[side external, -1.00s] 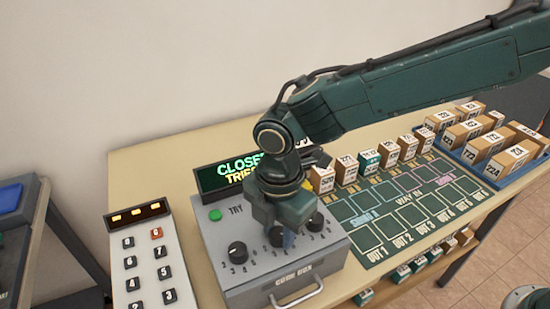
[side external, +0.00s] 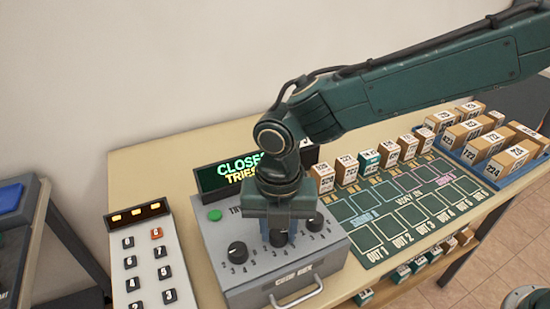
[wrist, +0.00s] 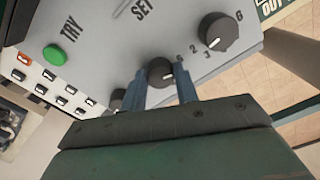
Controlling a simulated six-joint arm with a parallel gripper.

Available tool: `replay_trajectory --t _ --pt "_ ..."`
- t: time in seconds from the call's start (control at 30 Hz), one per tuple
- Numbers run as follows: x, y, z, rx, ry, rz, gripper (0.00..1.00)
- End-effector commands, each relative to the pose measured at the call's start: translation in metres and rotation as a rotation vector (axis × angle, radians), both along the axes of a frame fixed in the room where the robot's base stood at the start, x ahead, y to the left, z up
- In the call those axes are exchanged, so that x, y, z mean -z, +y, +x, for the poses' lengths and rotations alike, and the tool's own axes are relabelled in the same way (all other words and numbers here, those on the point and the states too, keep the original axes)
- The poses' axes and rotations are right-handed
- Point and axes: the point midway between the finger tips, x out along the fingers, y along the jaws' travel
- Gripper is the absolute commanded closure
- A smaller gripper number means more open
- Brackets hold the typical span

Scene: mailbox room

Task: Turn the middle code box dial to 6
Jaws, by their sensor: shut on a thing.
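The grey code box (side external: 245,283) stands on the table with three black dials on its sloped top. My gripper (side external: 278,236) points down over it and is shut on the middle dial (side external: 277,239). In the wrist view my blue fingers (wrist: 164,88) lie on either side of the middle dial (wrist: 159,71). Its white pointer mark faces right in that picture. A digit that looks like 6 is just beyond the dial; my fingers hide much of the scale. The left dial (side external: 237,252) and right dial (side external: 316,222) are free of the gripper.
A green TRY button (side external: 215,214) and a lit display (side external: 222,178) reading CLOSED sit behind the dials, the display partly hidden by my arm. A keypad (side external: 152,262) stands left. A green sorting mat (side external: 400,210) and small boxes lie right. A handle (side external: 297,297) fronts the code box.

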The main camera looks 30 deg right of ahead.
Motion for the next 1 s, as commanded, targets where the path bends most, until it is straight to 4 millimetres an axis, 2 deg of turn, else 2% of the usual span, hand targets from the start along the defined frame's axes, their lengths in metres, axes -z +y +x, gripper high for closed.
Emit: replay_trajectory --t 0.37,0.4,0.5,0.83,1.0 --pt "-0.0018 0.0007 0.0006 -0.008 -0.003 0.003 0.93" --pt "-0.0018 0.0007 0.0006 -0.007 -0.003 0.003 0.68" --pt "-0.0015 0.0006 0.0004 -0.007 -0.002 0.002 0.48" --pt "-0.0011 0.0002 0.0002 -0.006 0.0 0.001 0.48" --pt "-0.0073 0.0003 0.0003 -0.006 -0.002 0.001 0.48"
